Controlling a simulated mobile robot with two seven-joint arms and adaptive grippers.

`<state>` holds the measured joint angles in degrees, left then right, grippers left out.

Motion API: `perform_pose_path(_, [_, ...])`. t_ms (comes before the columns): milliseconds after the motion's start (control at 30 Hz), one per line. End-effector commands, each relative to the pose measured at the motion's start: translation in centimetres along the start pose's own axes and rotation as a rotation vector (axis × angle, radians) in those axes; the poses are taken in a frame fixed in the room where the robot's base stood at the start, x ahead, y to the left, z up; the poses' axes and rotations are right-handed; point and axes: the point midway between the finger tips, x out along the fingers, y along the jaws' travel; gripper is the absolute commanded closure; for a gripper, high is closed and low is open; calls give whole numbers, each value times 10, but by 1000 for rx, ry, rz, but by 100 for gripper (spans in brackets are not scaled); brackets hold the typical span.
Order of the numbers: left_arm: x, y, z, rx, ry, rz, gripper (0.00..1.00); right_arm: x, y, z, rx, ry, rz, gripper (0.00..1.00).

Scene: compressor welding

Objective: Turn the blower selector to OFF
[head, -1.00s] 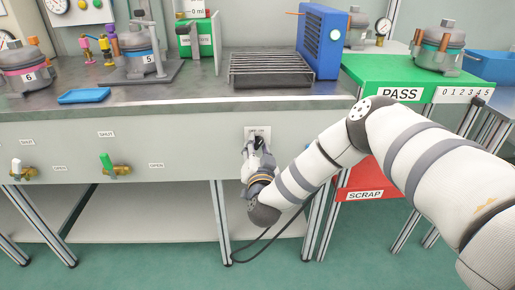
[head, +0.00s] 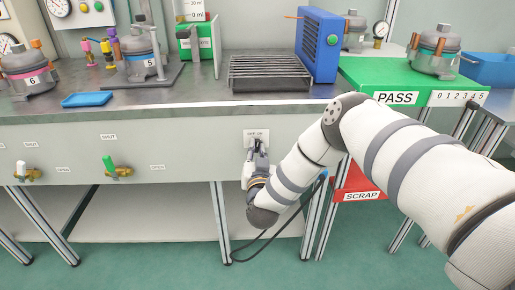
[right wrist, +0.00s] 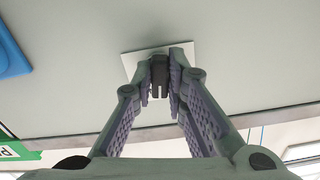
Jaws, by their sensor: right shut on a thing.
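The blower selector is a dark knob (right wrist: 159,74) on a pale square plate (head: 256,135) on the bench's front panel, below the wire rack. The lettering on the plate is too small to read surely. My right gripper (head: 257,146) is at the plate, its fingers pointing up to the panel. In the right wrist view, the two fingers (right wrist: 160,84) stand on either side of the knob and are shut on it. The knob's exact pointing direction is hard to tell. My left gripper is not in view.
Green-handled valve (head: 112,167) and white-handled valve (head: 23,172) sit on the panel at left. On the bench are the wire rack (head: 268,73) and a blue blower box (head: 318,43). A red SCRAP bin (head: 357,190) hangs right, behind my arm.

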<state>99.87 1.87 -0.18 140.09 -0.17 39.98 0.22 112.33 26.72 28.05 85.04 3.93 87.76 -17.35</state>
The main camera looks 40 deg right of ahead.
Motion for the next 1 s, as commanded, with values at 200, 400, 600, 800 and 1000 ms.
perform_pose_path(200, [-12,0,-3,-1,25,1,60,3,-2,-9,-201,17,-1,100])
perform_pose_path(400, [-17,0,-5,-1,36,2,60,3,-1,-8,-380,17,0,100])
perform_pose_path(600, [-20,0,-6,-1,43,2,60,3,0,-8,-529,16,1,100])
perform_pose_path(800, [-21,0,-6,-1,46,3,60,3,0,-8,-634,16,3,100])
perform_pose_path(1000, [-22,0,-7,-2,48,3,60,3,1,-8,-694,16,4,100])
